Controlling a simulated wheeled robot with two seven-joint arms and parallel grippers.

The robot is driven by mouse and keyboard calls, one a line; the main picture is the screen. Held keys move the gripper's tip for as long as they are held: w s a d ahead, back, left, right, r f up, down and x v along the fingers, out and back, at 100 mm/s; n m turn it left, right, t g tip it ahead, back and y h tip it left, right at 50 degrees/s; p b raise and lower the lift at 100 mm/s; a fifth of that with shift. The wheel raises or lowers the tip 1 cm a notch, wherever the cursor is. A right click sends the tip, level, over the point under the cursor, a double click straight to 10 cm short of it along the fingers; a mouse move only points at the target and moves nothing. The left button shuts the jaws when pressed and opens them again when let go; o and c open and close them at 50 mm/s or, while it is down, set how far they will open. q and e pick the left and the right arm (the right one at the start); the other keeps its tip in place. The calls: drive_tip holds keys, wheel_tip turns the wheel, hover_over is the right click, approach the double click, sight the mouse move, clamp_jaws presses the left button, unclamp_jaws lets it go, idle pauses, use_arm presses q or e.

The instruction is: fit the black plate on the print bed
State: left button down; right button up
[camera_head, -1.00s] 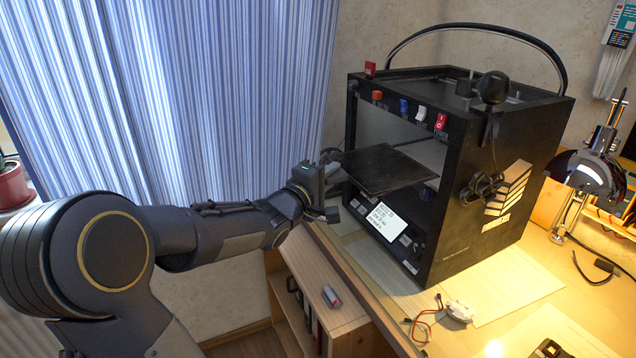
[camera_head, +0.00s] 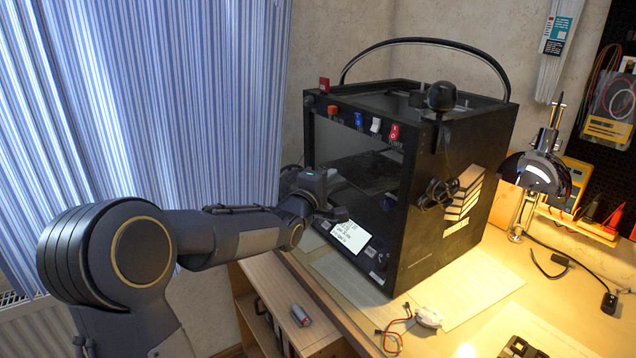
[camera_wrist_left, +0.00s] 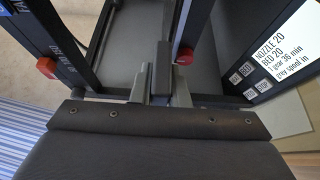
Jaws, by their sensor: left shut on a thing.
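The black plate (camera_head: 368,172) is a thin dark sheet inside the open front of the black 3D printer (camera_head: 440,222), roughly level. My left gripper (camera_head: 322,202) is at the printer's front opening, shut on the plate's near edge. In the left wrist view the gripper (camera_wrist_left: 160,82) points into the printer, with a grey flat surface (camera_wrist_left: 135,30) beyond the fingers. The print bed cannot be told apart from the plate in the dark interior, so I cannot tell whether they touch. My right gripper is not in view.
A label card (camera_head: 349,235) is on the printer's lower front. A lamp (camera_head: 535,178) and a cable with a white part (camera_head: 428,317) are on the desk. A blue curtain (camera_head: 130,100) hangs at left.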

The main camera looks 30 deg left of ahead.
use_arm(q)
drive_tip(key=shift+w+d+r+p, duration=0.1)
drive_tip(key=shift+w+d+p, duration=0.25)
drive_tip(key=shift+w, duration=0.5)
drive_tip(key=shift+w+d+f+b, duration=0.15)
drive_tip(key=shift+w+f+b, duration=0.15)
drive_tip(key=shift+w+f, duration=0.15)
drive_tip(key=shift+f+b, duration=0.2)
drive_tip(key=shift+b, duration=0.25)
drive_tip(key=shift+s+b, duration=0.2)
drive_tip(key=shift+b, duration=0.2)
drive_tip(key=c, duration=1.3)
unclamp_jaws()
drive_tip(key=o, duration=1.3)
drive_tip(key=shift+f, duration=0.15)
